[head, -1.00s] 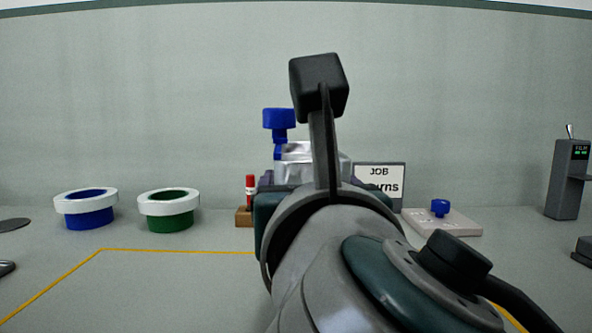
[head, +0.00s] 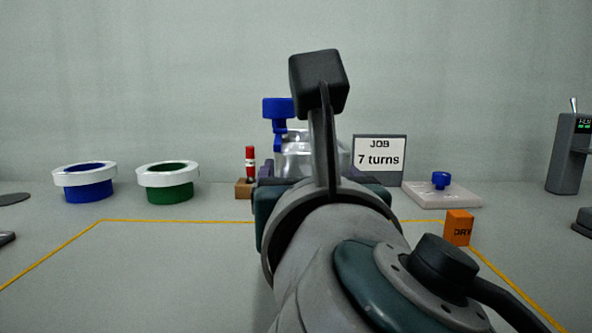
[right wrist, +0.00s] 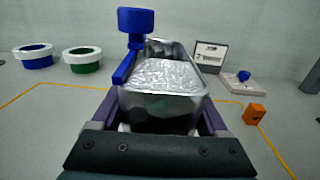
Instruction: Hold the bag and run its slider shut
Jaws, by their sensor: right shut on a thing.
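A shiny silver bag (right wrist: 165,80) stands open side up between the purple fingers of my right gripper (right wrist: 160,108) in the right wrist view. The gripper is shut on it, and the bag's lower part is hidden. In the head view the bag (head: 298,150) is largely hidden behind my right arm. A blue slider with a block-like knob (right wrist: 136,20) is at the bag's upper left corner; it also shows in the head view (head: 278,108). Its contact with the bag's top edge is not clear. My left gripper is not in view.
A blue bin (head: 85,188) and green bin (head: 168,184) stand left. A red tube (head: 250,163) in a wooden block is beside the bag. A "7 turns" sign (head: 379,160), white plate with blue knob (head: 440,195), orange DRY box (head: 458,228) and grey FILM post (head: 568,155) stand right.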

